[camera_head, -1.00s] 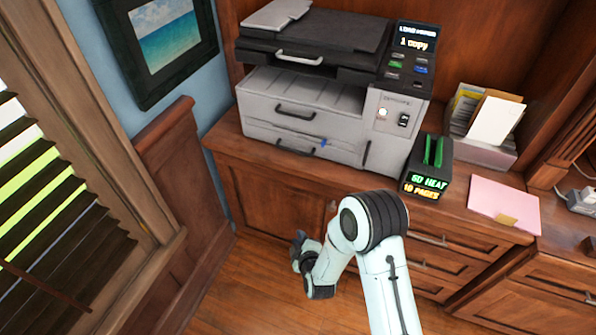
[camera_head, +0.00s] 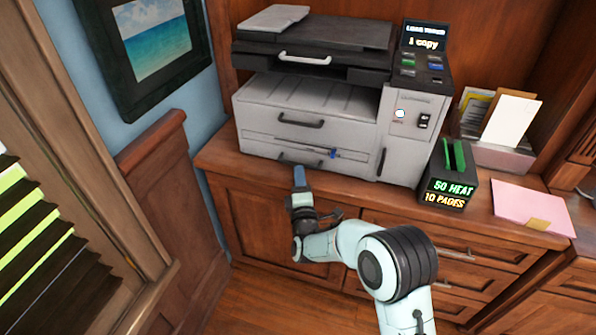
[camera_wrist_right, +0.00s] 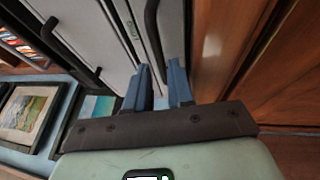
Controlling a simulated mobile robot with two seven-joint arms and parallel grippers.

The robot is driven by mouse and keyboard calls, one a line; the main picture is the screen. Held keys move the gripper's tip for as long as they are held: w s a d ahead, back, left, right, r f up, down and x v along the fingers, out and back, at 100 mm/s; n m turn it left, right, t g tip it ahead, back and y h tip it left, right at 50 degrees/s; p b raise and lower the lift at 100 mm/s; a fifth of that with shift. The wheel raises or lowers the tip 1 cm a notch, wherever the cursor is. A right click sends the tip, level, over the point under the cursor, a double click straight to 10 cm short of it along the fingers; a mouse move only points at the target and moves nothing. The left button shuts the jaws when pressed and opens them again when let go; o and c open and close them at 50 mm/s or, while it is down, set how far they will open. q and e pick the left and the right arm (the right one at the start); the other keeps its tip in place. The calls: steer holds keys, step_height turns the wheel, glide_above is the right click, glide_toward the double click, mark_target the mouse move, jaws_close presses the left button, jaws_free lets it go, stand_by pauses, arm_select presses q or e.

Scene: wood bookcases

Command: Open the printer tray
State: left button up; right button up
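The grey-white printer (camera_head: 255,115) stands on the wooden cabinet top. Its front has an upper tray with a dark handle (camera_head: 302,122) and a lower tray with another dark handle (camera_head: 300,163). Both trays look closed. My right gripper (camera_head: 299,172) points up at the printer front, just below the lower handle, and its tip overlaps that handle's lower edge. My left gripper is not in view.
A framed picture (camera_head: 150,45) hangs on the left wall. Open floor lies in front of the cabinet.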

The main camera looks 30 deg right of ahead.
steer(key=shift+x, duration=1.65)
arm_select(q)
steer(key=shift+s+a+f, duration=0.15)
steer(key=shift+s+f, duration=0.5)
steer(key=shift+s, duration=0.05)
arm_select(e)
jaws_close()
steer(key=shift+a, duration=0.1)
